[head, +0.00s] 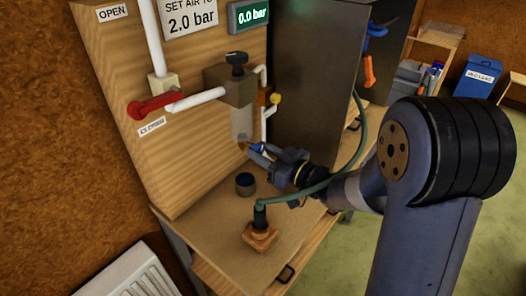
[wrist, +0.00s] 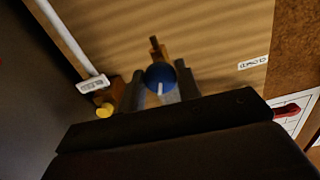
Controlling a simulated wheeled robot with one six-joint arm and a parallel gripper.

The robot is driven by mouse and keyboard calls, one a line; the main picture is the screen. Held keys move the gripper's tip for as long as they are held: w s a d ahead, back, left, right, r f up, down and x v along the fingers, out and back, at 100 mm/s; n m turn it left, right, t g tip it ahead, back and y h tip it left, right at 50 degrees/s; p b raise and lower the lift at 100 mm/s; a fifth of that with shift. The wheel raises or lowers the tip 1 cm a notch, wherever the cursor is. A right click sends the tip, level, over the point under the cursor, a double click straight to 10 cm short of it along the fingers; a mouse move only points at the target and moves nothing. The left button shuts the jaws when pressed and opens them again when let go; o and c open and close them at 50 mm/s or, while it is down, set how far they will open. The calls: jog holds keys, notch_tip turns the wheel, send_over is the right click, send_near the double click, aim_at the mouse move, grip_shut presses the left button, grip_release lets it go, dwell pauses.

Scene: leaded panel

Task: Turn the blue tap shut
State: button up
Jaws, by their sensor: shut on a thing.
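The blue tap (wrist: 160,74) is a round knob with a white mark, in the middle of the wrist view. It sits between the two grey fingers of my gripper (wrist: 162,88), which is shut on it. A brown-orange fitting shows just behind the knob. In the head view my gripper (head: 262,155) is low in front of the wooden panel, below the clear filter bowl (head: 241,124). Only a small blue patch of the tap (head: 257,147) shows there; the fingers hide much of it.
A red lever (head: 155,106) lies near the CLOSED label. A dark cabinet (head: 315,80) stands right of the panel. A dark cup (head: 245,184) and an orange-based hose fitting (head: 261,236) stand on the bench below my gripper. A green hose runs close to my arm. The display reads 0.0 bar.

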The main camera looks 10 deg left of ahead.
jog(key=m+p, duration=0.3)
jog(key=m, duration=0.3)
jog(key=shift+r, duration=0.15)
jog(key=m+p, duration=0.3)
jog(key=m, duration=0.3)
jog(key=shift+s+m, duration=0.1)
jog(key=shift+m, duration=0.3)
jog(key=o, duration=0.9)
jog(key=shift+o, duration=0.2)
jog(key=b+v, duration=0.2)
jog(key=v, duration=0.8)
jog(key=shift+s+d, duration=0.2)
jog(key=shift+d, duration=0.15)
